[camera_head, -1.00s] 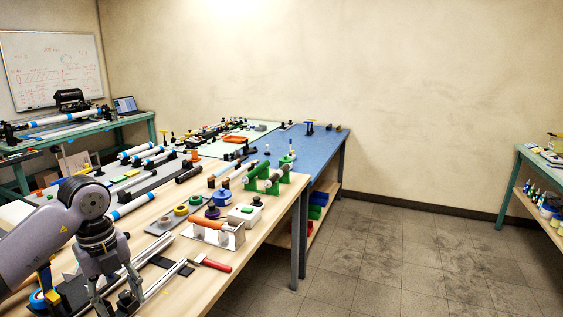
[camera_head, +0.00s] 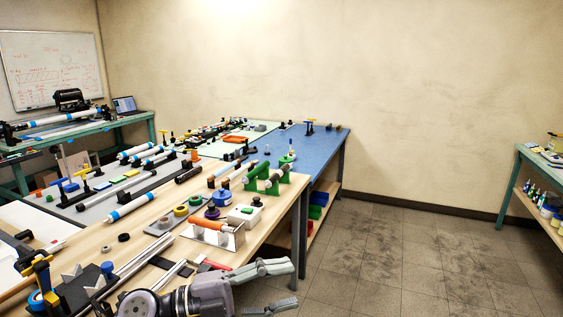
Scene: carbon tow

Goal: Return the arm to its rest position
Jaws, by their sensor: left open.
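My left gripper (camera_head: 283,287) is at the bottom middle of the head view, past the front edge of the wooden table (camera_head: 103,228). Its two fingers point right and are spread apart, with nothing between them. The arm behind it is low along the bottom edge of the picture and hides part of the table's near edge. My right gripper is not in view.
The wooden table holds metal tubes (camera_head: 133,262), a red-handled tool (camera_head: 213,264), an orange-handled tool (camera_head: 208,225), tape rolls and green stands (camera_head: 262,183). A blue table (camera_head: 318,150) stands behind. The tiled floor (camera_head: 400,255) to the right is clear.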

